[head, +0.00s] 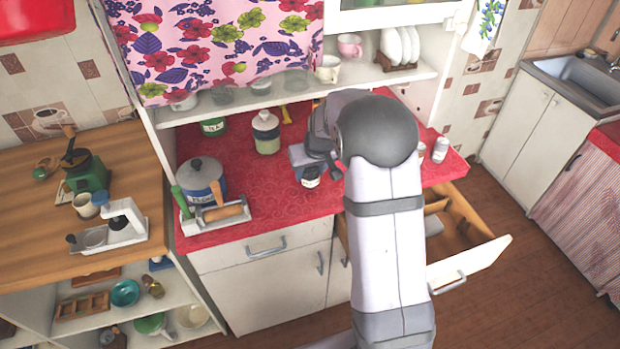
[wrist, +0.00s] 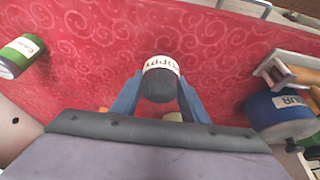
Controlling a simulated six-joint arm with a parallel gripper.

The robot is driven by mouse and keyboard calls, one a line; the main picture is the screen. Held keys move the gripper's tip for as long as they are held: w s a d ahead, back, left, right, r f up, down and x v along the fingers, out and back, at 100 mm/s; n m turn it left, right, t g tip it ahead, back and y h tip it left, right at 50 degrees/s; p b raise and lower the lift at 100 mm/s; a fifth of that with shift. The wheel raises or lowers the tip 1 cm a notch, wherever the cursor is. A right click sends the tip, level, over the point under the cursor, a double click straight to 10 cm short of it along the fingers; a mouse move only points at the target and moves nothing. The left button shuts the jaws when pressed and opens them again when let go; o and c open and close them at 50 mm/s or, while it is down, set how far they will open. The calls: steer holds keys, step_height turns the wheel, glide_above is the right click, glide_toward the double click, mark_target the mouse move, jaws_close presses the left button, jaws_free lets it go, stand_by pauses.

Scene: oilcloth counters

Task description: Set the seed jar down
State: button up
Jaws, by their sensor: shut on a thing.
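The seed jar (wrist: 160,68) is a small dark jar with a white label reading "POPPY" in the wrist view. It also shows in the head view (head: 311,177), at the left side of my wrist. My gripper (wrist: 160,82) is shut on the jar, with a blue finger on each side of it. In the head view my gripper (head: 305,160) is low over the red counter (head: 285,215). I cannot tell whether the jar's base touches the cloth.
A blue-and-white flour canister (head: 203,180) and a tray with a rolling pin (head: 218,213) stand left. A white-and-green jar (head: 266,132) stands behind. A green tin (wrist: 20,56) lies left in the wrist view. A drawer (head: 470,262) stands open. Cloth around the jar is clear.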

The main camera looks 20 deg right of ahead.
step_height(320, 180, up, 8)
steer(key=b, duration=0.2)
steer(key=s+d+f+m+h+b, duration=0.1)
steer(key=s+d+f+m+b, duration=0.2)
steer(key=d, duration=0.5)
steer(key=s+d+f+m+h+b, duration=0.1)
steer(key=s+d+f+b, duration=0.15)
steer(key=s+d, duration=0.45)
steer(key=s+d+f+m+b, duration=0.2)
steer(key=d+b, duration=0.1)
steer(key=d, duration=0.7)
steer(key=s+d+f+m+g+h+b, duration=0.1)
steer(key=s+d+f+m+b, duration=0.1)
steer(key=s+d+f, duration=0.3)
steer(key=s+d+f+m+b, duration=0.1)
steer(key=s+f+m+b, duration=0.1)
steer(key=s, duration=0.5)
steer(key=a+f+n+t+y, duration=0.1)
steer(key=a+f+n+y, duration=0.2)
steer(key=a+n, duration=0.3)
steer(key=shift+s+f+n, duration=0.3)
steer(key=shift+f+n, duration=0.2)
steer(key=shift+n, duration=1.5)
steer(key=shift+f, duration=5)
steer(key=shift+f+b, duration=0.2)
steer(key=shift+b, duration=0.1)
